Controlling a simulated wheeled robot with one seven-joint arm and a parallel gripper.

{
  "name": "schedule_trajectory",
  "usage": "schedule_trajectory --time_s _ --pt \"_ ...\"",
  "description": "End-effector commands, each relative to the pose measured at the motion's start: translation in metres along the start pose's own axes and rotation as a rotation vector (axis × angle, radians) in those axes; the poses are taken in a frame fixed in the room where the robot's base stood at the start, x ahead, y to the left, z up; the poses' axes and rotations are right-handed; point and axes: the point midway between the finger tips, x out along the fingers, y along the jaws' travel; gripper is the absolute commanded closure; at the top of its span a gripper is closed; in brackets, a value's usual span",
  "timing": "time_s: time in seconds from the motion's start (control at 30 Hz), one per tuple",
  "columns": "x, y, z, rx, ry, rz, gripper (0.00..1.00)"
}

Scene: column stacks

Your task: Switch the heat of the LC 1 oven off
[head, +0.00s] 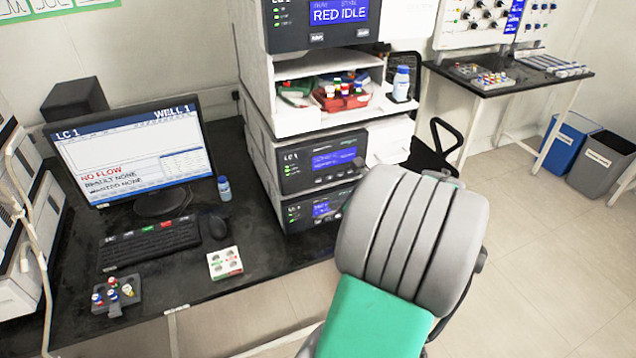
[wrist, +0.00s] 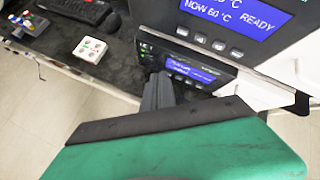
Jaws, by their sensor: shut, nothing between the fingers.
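The LC 1 oven (head: 318,160) is a dark-fronted module in the white stack, with a lit blue display. In the wrist view, the upper module's display (wrist: 238,14) reads "NOW 60 °C" and "READY", with a row of small buttons (wrist: 209,42) below. Under it is another dark module (head: 305,208) with its own blue display and buttons, also in the wrist view (wrist: 193,73). My gripper (wrist: 159,80) is shut and empty, its fingers before the left part of this lower module. I cannot tell whether they touch it. The head view mostly hides the gripper behind my arm.
A monitor (head: 130,150) reading "NO FLOW", a keyboard (head: 148,243), a mouse (head: 217,226) and a small vial rack (head: 116,295) are on the black bench. A white box (head: 224,262) lies near its front edge. An open shelf holds a red vial tray (head: 341,100).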

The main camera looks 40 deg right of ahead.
Motion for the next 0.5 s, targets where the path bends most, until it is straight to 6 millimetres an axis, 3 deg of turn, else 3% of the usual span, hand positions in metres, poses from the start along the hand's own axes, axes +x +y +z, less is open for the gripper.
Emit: schedule_trajectory --time_s 0.27,0.5 --pt "0.032 -0.019 0.019 -0.003 0.0 0.002 1.0" --pt "0.045 -0.033 0.034 -0.001 0.001 0.001 1.0"
